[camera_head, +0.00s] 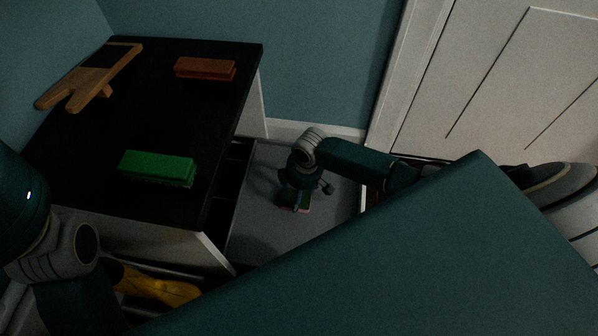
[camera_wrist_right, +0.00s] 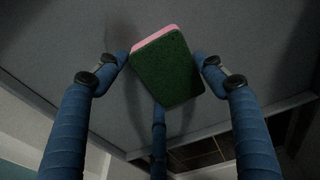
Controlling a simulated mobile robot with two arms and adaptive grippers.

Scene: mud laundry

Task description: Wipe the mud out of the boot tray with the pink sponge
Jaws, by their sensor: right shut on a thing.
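The pink sponge (camera_wrist_right: 167,72) has a pink layer and a green scouring layer. In the right wrist view it sits between the blue fingers of my right gripper (camera_wrist_right: 160,75), which is shut on it. In the head view my right gripper (camera_head: 296,194) reaches down over the grey boot tray (camera_head: 268,240), and the sponge (camera_head: 304,206) shows small beneath it. I cannot tell whether the sponge touches the tray. Dim, darker patches show on the tray; I cannot tell mud from shadow. My left arm is at the left edge, its gripper out of sight.
A black-topped bench (camera_head: 110,115) stands left of the tray, bearing a green brush (camera_head: 157,167), a brown brush (camera_head: 205,68) and a wooden boot jack (camera_head: 95,80). A yellow boot (camera_head: 160,287) lies below the bench. A white door (camera_head: 500,80) is at right.

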